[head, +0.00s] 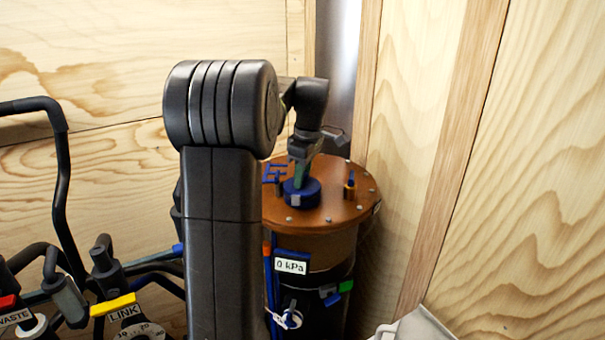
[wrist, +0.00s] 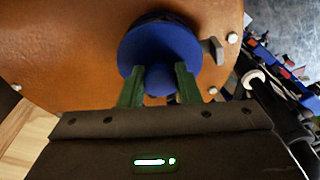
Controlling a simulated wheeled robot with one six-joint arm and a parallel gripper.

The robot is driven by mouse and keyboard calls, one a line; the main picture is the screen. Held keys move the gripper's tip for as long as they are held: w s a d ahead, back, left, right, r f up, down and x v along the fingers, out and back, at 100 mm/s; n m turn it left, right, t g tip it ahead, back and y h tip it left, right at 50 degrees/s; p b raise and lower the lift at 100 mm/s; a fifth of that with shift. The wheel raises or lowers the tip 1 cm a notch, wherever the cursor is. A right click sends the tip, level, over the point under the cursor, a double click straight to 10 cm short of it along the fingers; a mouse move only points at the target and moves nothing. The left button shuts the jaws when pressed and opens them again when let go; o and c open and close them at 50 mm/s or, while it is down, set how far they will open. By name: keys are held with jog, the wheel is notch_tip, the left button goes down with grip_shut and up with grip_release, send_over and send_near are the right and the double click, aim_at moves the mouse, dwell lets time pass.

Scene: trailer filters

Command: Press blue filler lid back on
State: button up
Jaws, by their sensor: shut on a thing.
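The blue filler lid (head: 302,193) is on the brown round top (head: 335,211) of the filter vessel. In the wrist view the lid (wrist: 160,45) is a blue disc with a round knob (wrist: 160,79). My gripper (head: 301,171) is above the lid, pointing down. Its green fingers (wrist: 158,82) are shut on the knob, one on each side. A light grey patch shows on the lid's side in the head view. The filler opening is hidden under the lid, and I cannot tell whether the lid is fully seated.
A small brass fitting with a blue tip (head: 350,186) stands right of the lid. A blue bracket (head: 274,174) stands to its left. Wooden walls (head: 430,120) close in behind and right. Pipes and valves (head: 110,270) fill the lower left.

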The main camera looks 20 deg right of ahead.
dwell(0.4)
jog(key=o, duration=1.6)
jog(key=shift+c, duration=0.2)
jog(key=shift+r+p, duration=2.05)
jog(key=shift+r, duration=1.45)
grip_shut()
